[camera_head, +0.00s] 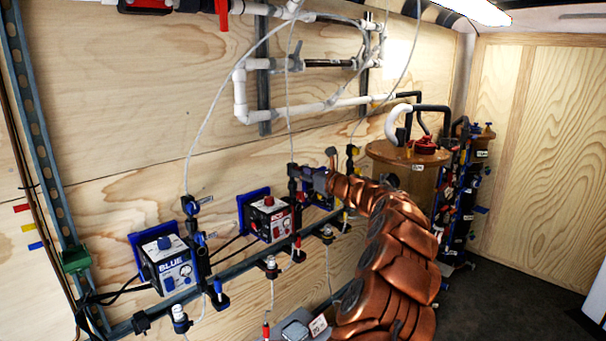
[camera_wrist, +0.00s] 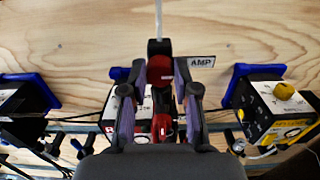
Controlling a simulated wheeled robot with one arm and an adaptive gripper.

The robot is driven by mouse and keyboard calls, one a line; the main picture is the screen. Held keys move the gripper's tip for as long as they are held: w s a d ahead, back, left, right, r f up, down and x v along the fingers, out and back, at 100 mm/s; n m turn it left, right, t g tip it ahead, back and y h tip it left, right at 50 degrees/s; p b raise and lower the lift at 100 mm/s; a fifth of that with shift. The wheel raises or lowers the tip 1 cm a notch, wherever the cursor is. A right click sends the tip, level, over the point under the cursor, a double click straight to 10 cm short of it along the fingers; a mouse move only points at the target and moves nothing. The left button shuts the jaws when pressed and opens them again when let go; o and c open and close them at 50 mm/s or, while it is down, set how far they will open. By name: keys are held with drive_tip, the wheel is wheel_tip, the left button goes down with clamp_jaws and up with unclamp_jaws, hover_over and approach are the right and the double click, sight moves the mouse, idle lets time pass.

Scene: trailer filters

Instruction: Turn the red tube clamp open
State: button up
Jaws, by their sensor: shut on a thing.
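The red tube clamp shows in the wrist view as a round red part (camera_wrist: 160,70) with a dark body above it, at the lower end of a pale tube. My gripper (camera_wrist: 163,90) has its two dark fingers on either side of this red part and is shut on it. In the head view my gripper (camera_head: 312,180) reaches left from my copper-coloured arm to the dark clamp body (camera_head: 293,172), above and right of the red-labelled pump box (camera_head: 270,218). I cannot tell how far the clamp is turned.
A blue-labelled pump box (camera_head: 168,264) stands at the left, and a yellow-labelled box (camera_wrist: 275,110) is right of my gripper in the wrist view. Thin tubes hang in front of the wooden wall. A brown barrel (camera_head: 400,165) stands behind my arm. White pipes (camera_head: 300,100) run above.

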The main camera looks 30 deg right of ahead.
drive_tip(key=shift+f+n+b, duration=0.1)
drive_tip(key=shift+n+b, duration=0.2)
drive_tip(key=shift+b, duration=0.15)
clamp_jaws()
drive_tip(key=shift+f+n+b, duration=0.1)
drive_tip(key=shift+n+b, duration=0.2)
drive_tip(key=n+b, duration=0.3)
drive_tip(key=shift+a+f, duration=0.1)
drive_tip(key=n+b, duration=0.3)
drive_tip(key=b, duration=0.1)
drive_tip(key=shift+n, duration=0.3)
drive_tip(key=n+b, duration=0.4)
drive_tip(key=n, duration=0.1)
drive_tip(key=shift+f+b, duration=0.1)
drive_tip(key=shift+b, duration=0.3)
drive_tip(key=n+b, duration=0.2)
drive_tip(key=n, duration=0.3)
drive_tip(key=shift+b, duration=0.4)
drive_tip(key=o, duration=1)
unclamp_jaws()
drive_tip(key=shift+r, duration=0.2)
drive_tip(key=shift+s, duration=0.2)
